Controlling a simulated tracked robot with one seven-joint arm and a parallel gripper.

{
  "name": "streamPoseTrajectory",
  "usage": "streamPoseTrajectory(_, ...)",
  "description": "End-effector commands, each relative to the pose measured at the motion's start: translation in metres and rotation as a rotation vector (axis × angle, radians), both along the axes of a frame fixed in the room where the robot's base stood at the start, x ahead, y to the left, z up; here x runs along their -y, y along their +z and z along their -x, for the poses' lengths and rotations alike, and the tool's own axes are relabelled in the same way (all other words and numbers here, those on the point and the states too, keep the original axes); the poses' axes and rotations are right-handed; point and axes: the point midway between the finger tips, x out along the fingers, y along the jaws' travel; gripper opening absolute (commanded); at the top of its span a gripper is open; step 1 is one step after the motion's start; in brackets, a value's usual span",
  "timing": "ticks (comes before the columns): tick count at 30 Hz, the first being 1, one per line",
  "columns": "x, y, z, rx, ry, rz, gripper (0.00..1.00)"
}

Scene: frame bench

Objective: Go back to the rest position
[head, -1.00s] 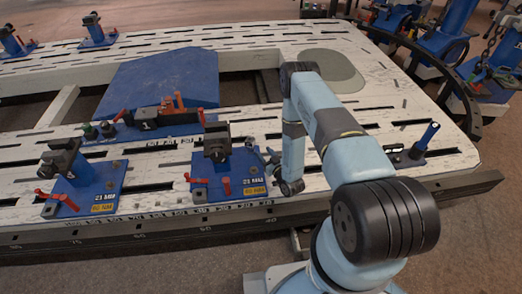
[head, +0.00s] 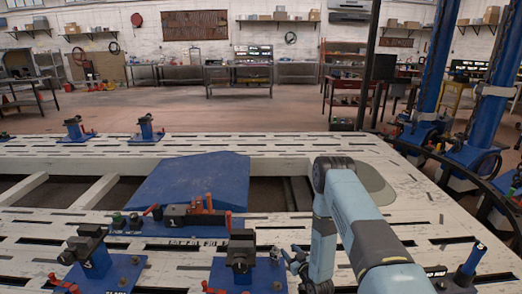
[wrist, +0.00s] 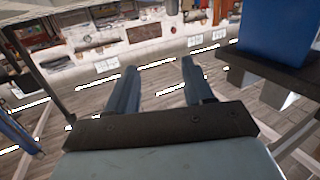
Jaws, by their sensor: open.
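My gripper (head: 297,262) is beside the right-hand front clamp on the frame bench (head: 420,210), with my arm folded down over the bench from the right. In the head view its fingers are small and hard to make out. In the wrist view the two dark fingers of my gripper (wrist: 160,85) are spread apart with nothing between them. The wrist camera looks out across the room's floor and far wall, seen tilted.
Blue clamps stand on the bench at front left (head: 92,255) and front centre (head: 240,255). A blue panel (head: 190,182) lies across the frame opening. A blue block (wrist: 280,30) shows in the wrist view.

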Motion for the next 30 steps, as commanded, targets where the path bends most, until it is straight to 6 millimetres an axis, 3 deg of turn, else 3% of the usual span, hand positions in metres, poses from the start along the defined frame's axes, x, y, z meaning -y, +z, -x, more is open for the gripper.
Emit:
streamPoseTrajectory(1,0.001,0.016,-0.012,-0.005,-0.003,0.015,0.52)
streamPoseTrajectory(6,0.005,0.059,-0.041,-0.051,-0.014,0.066,0.52)
streamPoseTrajectory(15,0.017,0.139,-0.076,-0.135,-0.049,0.148,0.52)
streamPoseTrajectory(23,0.030,0.212,-0.088,-0.209,-0.091,0.203,0.52)
streamPoseTrajectory(30,0.043,0.279,-0.084,-0.281,-0.136,0.245,0.52)
